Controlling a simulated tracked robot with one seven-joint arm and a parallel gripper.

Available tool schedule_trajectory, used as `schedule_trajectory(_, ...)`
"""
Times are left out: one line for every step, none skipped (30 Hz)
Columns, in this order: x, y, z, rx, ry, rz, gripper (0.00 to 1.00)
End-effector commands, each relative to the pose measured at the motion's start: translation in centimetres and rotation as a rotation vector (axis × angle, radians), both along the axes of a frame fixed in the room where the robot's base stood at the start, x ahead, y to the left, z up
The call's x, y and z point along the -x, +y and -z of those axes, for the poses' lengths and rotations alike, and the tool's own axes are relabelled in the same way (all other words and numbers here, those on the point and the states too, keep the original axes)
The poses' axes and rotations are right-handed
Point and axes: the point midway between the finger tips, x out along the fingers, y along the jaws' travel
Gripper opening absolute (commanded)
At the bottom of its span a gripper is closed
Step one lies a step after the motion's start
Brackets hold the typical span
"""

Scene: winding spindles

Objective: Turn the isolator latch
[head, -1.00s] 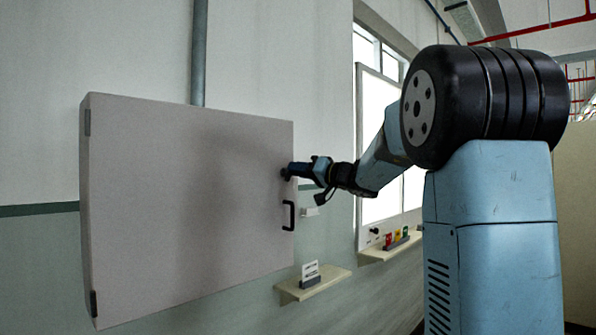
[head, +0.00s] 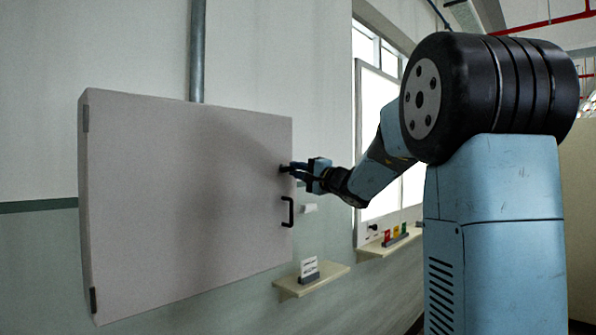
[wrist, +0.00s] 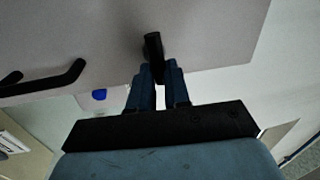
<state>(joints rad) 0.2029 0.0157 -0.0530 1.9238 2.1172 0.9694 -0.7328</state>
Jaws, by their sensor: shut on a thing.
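The isolator latch (wrist: 152,45) is a small black lever on the cabinet door, above the black pull handle. In the head view the latch (head: 284,168) is at the door's right edge, partly hidden by my gripper. My gripper (head: 290,168) reaches it from the right. In the wrist view my gripper (wrist: 158,72) has its two blue fingers closed around the latch's lower end. The latch's upper end shows beyond the fingertips. The grey cabinet door (head: 180,200) looks closed. Its handle (head: 288,211) is apart from the gripper, below it.
A small shelf (head: 331,274) with a white card (head: 309,267) is below the cabinet at right. Another shelf (head: 373,249) with coloured items sits under the bright window (head: 405,190). A blue round thing (wrist: 99,95) shows near the handle in the wrist view.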

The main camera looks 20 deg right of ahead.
Motion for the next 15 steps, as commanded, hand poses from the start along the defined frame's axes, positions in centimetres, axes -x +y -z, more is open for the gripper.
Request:
schedule_trajectory(-0.06, -0.35, 0.15, -0.021, 0.015, 0.007, 0.0)
schedule_trajectory(-0.05, -0.34, 0.19, -0.033, 0.021, 0.008, 0.0)
schedule_trajectory(-0.04, -0.34, 0.23, -0.047, 0.03, 0.008, 0.0)
schedule_trajectory(-0.04, -0.35, 0.26, -0.057, 0.035, 0.007, 0.0)
schedule_trajectory(-0.04, -0.34, 0.28, -0.065, 0.04, 0.008, 0.0)
schedule_trajectory(-0.04, -0.33, 0.31, -0.074, 0.046, 0.007, 0.0)
schedule_trajectory(-0.04, -0.33, 0.33, -0.081, 0.05, 0.007, 0.0)
schedule_trajectory(-0.04, -0.33, 0.35, -0.087, 0.054, 0.007, 0.0)
schedule_trajectory(-0.05, -0.33, 0.38, -0.093, 0.058, 0.007, 0.0)
schedule_trajectory(-0.05, -0.34, 0.39, -0.098, 0.06, 0.007, 0.0)
schedule_trajectory(-0.05, -0.34, 0.4, -0.1, 0.062, 0.007, 0.0)
schedule_trajectory(-0.05, -0.34, 0.42, -0.104, 0.064, 0.008, 0.0)
schedule_trajectory(-0.05, -0.34, 0.43, -0.106, 0.065, 0.007, 0.0)
schedule_trajectory(-0.06, -0.34, 0.44, -0.107, 0.067, 0.008, 0.0)
schedule_trajectory(-0.06, -0.34, 0.45, -0.109, 0.068, 0.008, 0.0)
